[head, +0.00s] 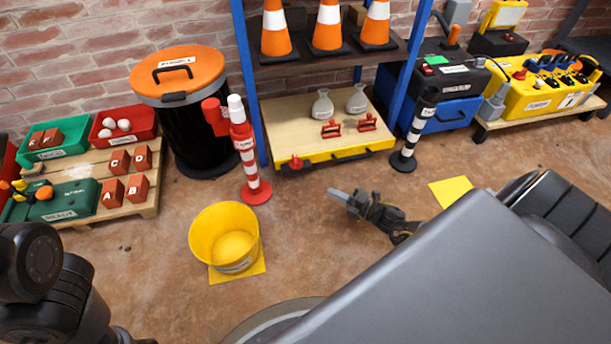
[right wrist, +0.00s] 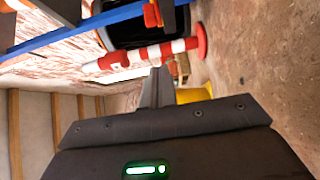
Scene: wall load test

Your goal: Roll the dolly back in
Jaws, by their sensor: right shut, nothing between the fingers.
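The dolly (head: 290,112) is a low platform with a pale wood top and a yellow front edge with a dark handle. It stands on the floor at the blue rack, its front edge close to the line of the post feet. Two grey flasks (head: 322,104) and red clamp-like pieces (head: 331,129) stand on it. My right gripper (head: 338,194) is shut and empty, in front of the dolly and apart from it. Its closed fingers also show in the right wrist view (right wrist: 157,88). Of my left arm only dark links show, at the lower left; its gripper is out of view.
A red-and-white post (head: 245,160) stands left of the dolly, a black-and-white post (head: 408,145) right of it. A yellow bucket (head: 225,237) stands on a yellow floor square. Another yellow square (head: 451,191) is bare. Cones (head: 327,26) stand on the shelf above.

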